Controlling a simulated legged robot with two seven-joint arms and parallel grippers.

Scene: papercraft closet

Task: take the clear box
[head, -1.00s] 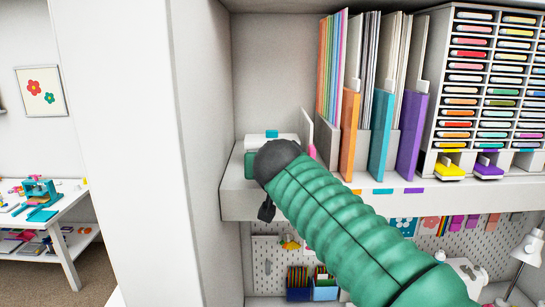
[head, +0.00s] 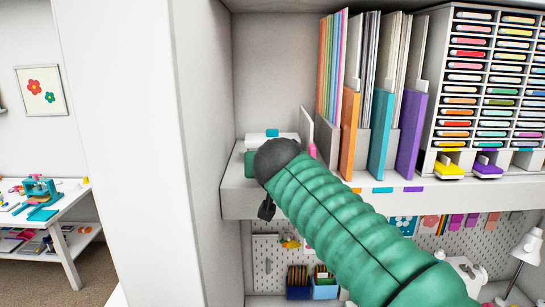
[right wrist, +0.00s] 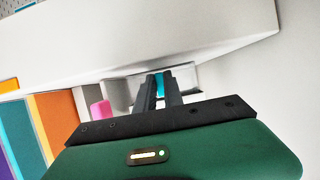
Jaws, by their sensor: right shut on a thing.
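The clear box (head: 288,137), pale with a teal piece on top, stands at the left end of the shelf in the head view. My right arm's dark wrist and green hand cover most of it. In the right wrist view, my right gripper (right wrist: 160,80) has its dark fingers close together on the box, with the teal part (right wrist: 161,84) showing between them. The pale box body (right wrist: 184,76) shows beside the fingers. The fingertips are hidden in the head view. My left gripper is in neither view.
The shelf (head: 236,199) has a wall close on the left. Right of the box stand a pink-tipped item (head: 312,150), file holders in orange (head: 349,135), teal (head: 381,138) and purple (head: 411,135), and a marker rack (head: 490,75). A pegboard (head: 268,262) hangs below.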

